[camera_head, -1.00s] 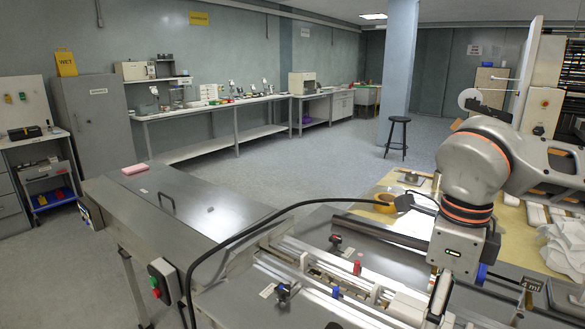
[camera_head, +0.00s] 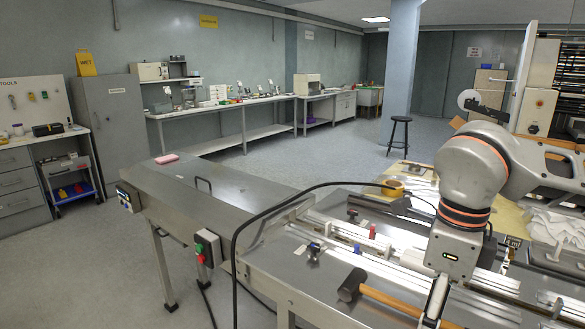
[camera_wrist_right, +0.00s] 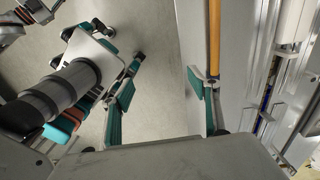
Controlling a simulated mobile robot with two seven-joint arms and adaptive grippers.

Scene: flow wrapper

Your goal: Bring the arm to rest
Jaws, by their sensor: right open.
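My right arm enters the head view from the right, bent, with its wrist pointing down. Its gripper (camera_head: 434,312) is over the front part of the machine's bed, its tips cut off by the lower edge. A hammer (camera_head: 352,284) with a black head and wooden handle lies on the bed. Its handle (camera_wrist_right: 214,38) runs close to one finger in the wrist view; I cannot tell whether they touch. I cannot make out my left gripper.
The flow wrapper's steel cover (camera_head: 215,198) extends to the left, with a pink block (camera_head: 167,158) on it. A black cable (camera_head: 236,262) arches over the machine. A green-and-red button box (camera_head: 207,248) hangs at its front. Open floor lies left and behind, with a stool (camera_head: 399,132).

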